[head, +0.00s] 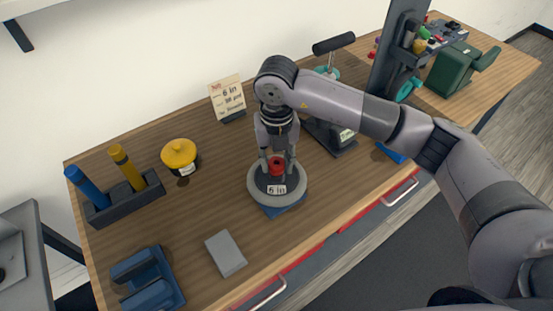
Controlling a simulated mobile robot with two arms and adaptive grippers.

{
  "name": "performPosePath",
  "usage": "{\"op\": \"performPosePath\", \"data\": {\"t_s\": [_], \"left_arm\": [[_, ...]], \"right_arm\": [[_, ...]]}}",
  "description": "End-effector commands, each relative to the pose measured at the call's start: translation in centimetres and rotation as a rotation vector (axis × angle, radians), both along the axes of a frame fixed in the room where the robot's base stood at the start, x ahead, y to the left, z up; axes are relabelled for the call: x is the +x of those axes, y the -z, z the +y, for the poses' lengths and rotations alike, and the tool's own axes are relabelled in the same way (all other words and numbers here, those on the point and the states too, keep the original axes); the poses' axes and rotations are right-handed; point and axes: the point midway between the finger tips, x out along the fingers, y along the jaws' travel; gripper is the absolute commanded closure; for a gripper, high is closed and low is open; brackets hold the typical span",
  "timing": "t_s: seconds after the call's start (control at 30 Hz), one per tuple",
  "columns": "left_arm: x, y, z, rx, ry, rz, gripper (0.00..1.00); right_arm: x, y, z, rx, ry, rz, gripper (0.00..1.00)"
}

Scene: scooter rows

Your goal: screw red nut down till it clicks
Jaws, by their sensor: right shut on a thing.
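The red nut (276,164) sits at the centre of a round grey wheel (256,199) with a "6 in" label on its front. The wheel lies flat on a blue base (284,209) on the wooden bench. My right gripper (277,168) reaches straight down from above, its fingers shut around the red nut. The nut's lower side and threads are too small to make out. My left gripper is not in view.
A yellow-capped pot (180,155), a holder with blue and yellow handled tools (127,202) and a sign card (227,97) stand at the left and back. A grey block (226,253) and blue cradle (147,281) lie in front. A dark stand is right of the wheel.

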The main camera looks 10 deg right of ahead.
Motion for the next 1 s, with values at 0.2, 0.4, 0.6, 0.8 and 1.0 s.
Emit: {"op": "performPosePath", "data": {"t_s": [0.2,0.4,0.6,0.8,1.0], "left_arm": [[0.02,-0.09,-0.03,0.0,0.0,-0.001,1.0],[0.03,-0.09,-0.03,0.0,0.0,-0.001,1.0],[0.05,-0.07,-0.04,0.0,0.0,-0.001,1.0],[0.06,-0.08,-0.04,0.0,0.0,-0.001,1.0],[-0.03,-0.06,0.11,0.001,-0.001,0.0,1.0]], "right_arm": [[0.48,-0.38,-0.28,-0.002,0.059,-0.013,0.93],[0.48,-0.41,-0.28,-0.003,0.057,-0.014,0.6],[0.29,-0.24,-0.18,-0.001,0.053,-0.008,0.46],[0.19,-0.17,-0.13,-0.001,0.05,-0.006,0.43],[0.2,-0.46,-0.1,-0.001,0.049,-0.006,0.43]]}}
